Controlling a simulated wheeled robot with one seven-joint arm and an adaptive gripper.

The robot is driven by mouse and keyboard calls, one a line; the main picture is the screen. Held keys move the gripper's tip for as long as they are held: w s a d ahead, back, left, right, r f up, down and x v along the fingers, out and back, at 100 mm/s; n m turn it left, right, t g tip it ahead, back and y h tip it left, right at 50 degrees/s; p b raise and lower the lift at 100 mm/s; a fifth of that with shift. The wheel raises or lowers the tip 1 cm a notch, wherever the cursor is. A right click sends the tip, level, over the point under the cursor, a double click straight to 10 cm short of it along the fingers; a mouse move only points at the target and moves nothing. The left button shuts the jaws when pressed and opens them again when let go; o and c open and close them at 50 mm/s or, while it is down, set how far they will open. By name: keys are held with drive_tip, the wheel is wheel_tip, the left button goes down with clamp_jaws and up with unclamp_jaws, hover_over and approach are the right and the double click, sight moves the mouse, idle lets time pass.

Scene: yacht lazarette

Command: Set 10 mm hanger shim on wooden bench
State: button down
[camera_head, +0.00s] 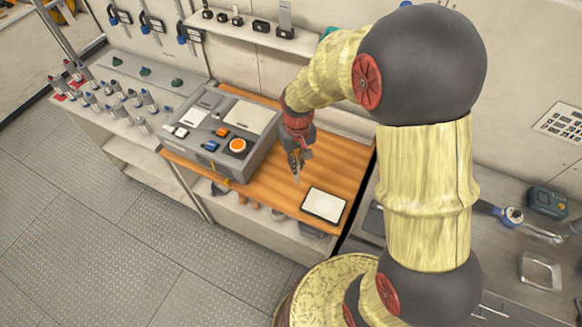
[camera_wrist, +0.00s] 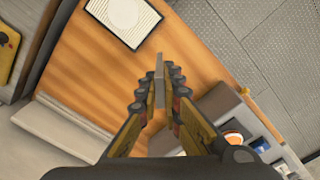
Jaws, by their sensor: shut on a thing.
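In the wrist view, my gripper (camera_wrist: 158,98) is shut on a thin grey plate, the shim (camera_wrist: 159,72), held edge-on between the fingertips. The wooden bench (camera_wrist: 110,70) lies beyond it. In the head view, my gripper (camera_head: 296,172) is over the bare middle of the wooden bench (camera_head: 335,160), between the grey case and the white-topped tray. The shim shows there only as a small pale sliver (camera_head: 297,179) at the fingertips. I cannot tell whether it touches the wood.
A grey case (camera_head: 262,160) with coloured parts stands on the bench's left. A framed white tray (camera_head: 325,204) lies at its front right. Bare wood lies between them and behind the tray. A shelf (camera_head: 260,38) runs along the wall. A metal counter (camera_head: 500,270) adjoins at right.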

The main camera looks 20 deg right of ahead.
drive_tip(key=w+f, duration=0.4)
drive_tip(key=f, duration=0.4)
drive_tip(key=shift+w+a+f+b, duration=0.25)
drive_tip(key=shift+w+f+b, duration=0.05)
drive_tip(key=shift+f+b, duration=0.1)
drive_tip(key=shift+f, duration=0.2)
drive_tip(key=c, duration=2.1)
unclamp_jaws()
drive_tip(key=shift+o, duration=0.6)
drive_tip(key=shift+r, duration=0.1)
